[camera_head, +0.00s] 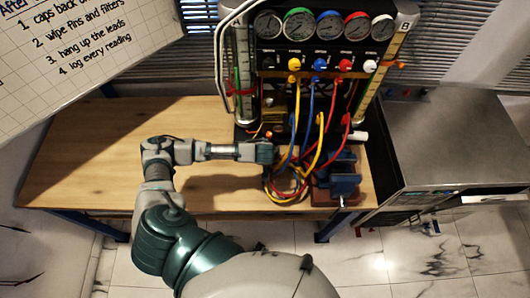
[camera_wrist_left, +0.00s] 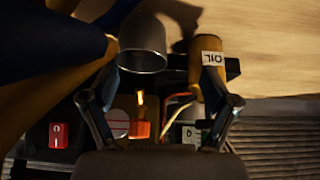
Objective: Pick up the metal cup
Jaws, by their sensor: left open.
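The metal cup (camera_wrist_left: 143,45) shows in the left wrist view as a grey, rounded vessel with its rim towards the gripper. It lies beyond the fingertips, closer to the left finger in that picture. My left gripper (camera_wrist_left: 160,88) is open, with nothing held between its fingers. In the head view my left arm reaches right across the bench, and its gripper (camera_head: 268,153) is beside the hoses at the rig's foot. I cannot make out the cup there. My right gripper is not in view.
A brown cylinder labelled OIL (camera_wrist_left: 207,72) stands by the right finger. A gauge rig (camera_head: 318,60) with coloured hoses (camera_head: 290,178) and a blue vise (camera_head: 337,178) crowd the gripper. The wooden bench (camera_head: 85,165) is clear at left. A metal cabinet (camera_head: 450,135) stands at right.

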